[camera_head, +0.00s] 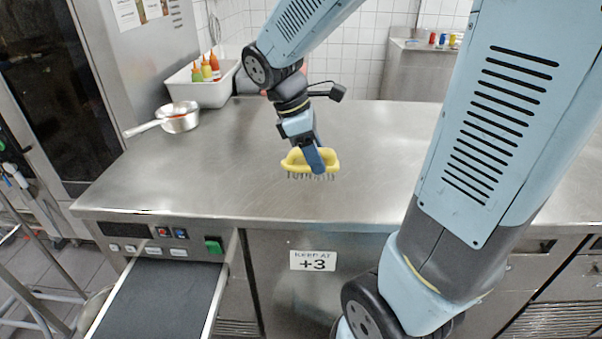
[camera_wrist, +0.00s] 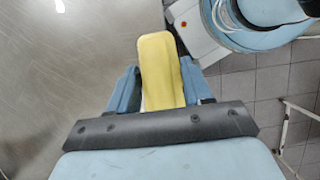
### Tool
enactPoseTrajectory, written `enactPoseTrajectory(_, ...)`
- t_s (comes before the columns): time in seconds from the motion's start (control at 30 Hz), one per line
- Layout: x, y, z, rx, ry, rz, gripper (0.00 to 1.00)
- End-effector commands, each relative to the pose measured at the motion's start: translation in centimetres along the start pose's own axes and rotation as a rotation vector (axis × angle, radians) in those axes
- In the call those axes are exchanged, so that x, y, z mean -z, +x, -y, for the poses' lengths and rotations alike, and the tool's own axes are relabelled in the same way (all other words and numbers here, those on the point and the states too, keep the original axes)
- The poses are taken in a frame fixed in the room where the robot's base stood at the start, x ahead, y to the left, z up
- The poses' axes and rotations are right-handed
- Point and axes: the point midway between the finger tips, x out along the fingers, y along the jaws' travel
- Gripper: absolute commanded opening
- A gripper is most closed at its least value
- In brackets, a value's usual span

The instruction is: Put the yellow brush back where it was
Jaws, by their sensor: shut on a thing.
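The yellow brush (camera_head: 297,160) has a yellow handle and dark bristles pointing down. My gripper (camera_head: 318,160) is shut on its handle. The brush is at the front middle part of the steel counter (camera_head: 230,165); I cannot tell whether the bristles touch the surface. In the wrist view the yellow brush (camera_wrist: 160,70) sits between the two blue fingers of my gripper (camera_wrist: 160,90).
A saucepan (camera_head: 180,117) stands at the counter's left. The counter is clear around the brush.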

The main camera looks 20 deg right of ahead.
Motion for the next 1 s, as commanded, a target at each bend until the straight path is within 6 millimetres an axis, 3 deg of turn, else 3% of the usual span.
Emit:
enactPoseTrajectory(0.5,3.8,3.0,-7.5,-0.003,-0.016,0.002,0.06)
enactPoseTrajectory(0.77,5.5,5.8,-10.1,-0.003,-0.015,0.001,0.06)
enactPoseTrajectory(1.0,6.2,6.7,-11.1,-0.007,-0.015,0.000,0.06)
